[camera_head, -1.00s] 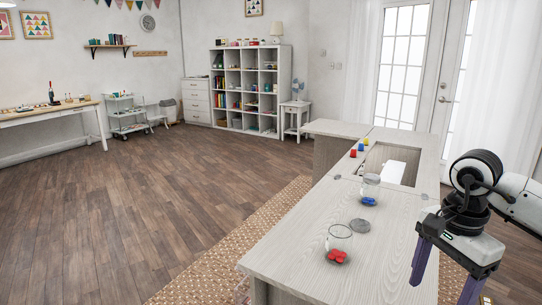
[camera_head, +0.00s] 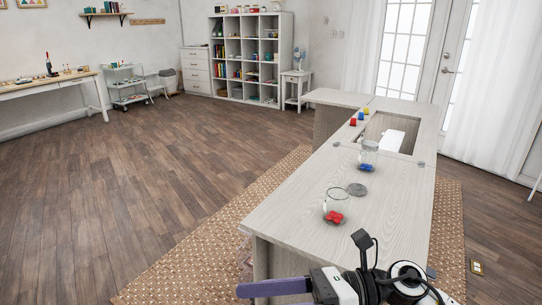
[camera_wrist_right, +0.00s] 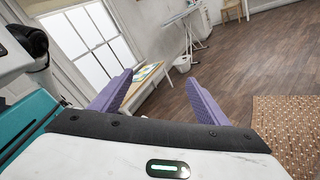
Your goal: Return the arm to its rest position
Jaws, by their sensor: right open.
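My right gripper (camera_head: 258,290) is at the bottom edge of the head view, low in front of the sewing cabinet's near end. One purple finger points left there; the rest is partly cut off. In the right wrist view my right gripper (camera_wrist_right: 160,82) shows both purple fingers spread wide with nothing between them. The gripper is apart from the cabinet (camera_head: 290,218) and its jars. My left gripper is in neither view.
On the cabinet stand a glass jar with red pieces (camera_head: 334,217), a grey lid (camera_head: 357,189) and a jar with blue pieces (camera_head: 367,167). Small red, blue and yellow items lie beyond, beside an opening. A woven rug (camera_head: 180,262) lies around the cabinet; floor left is clear.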

